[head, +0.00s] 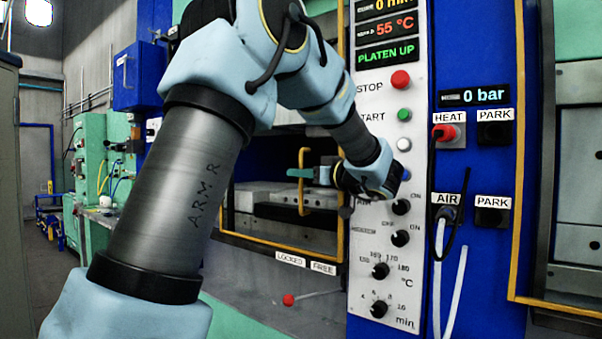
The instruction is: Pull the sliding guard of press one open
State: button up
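The press in the middle has a yellow-edged guard frame (275,246) around its opening, largely hidden by my arm. A yellow upright bar handle (302,192) stands in front of the opening. Pale platen blocks (262,197) show behind it. My gripper (345,186) is at the right side of the opening, in front of the control panel's left edge, and appears right of the handle. Its fingers are small and partly hidden by my wrist, so neither their opening nor any contact with the handle can be told. A teal piece (301,172) crosses by the handle; what it belongs to is unclear.
A lever with a red knob (288,299) sits below the LOCKED and FREE labels. The control panel (385,225) reads PLATEN UP and 55 °C. A blue column (475,275) shows 0 bar, HEAT and AIR plugs, and hanging hoses. Another yellow-framed press (575,200) stands right.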

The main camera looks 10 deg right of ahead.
grip_shut()
dwell(1.2)
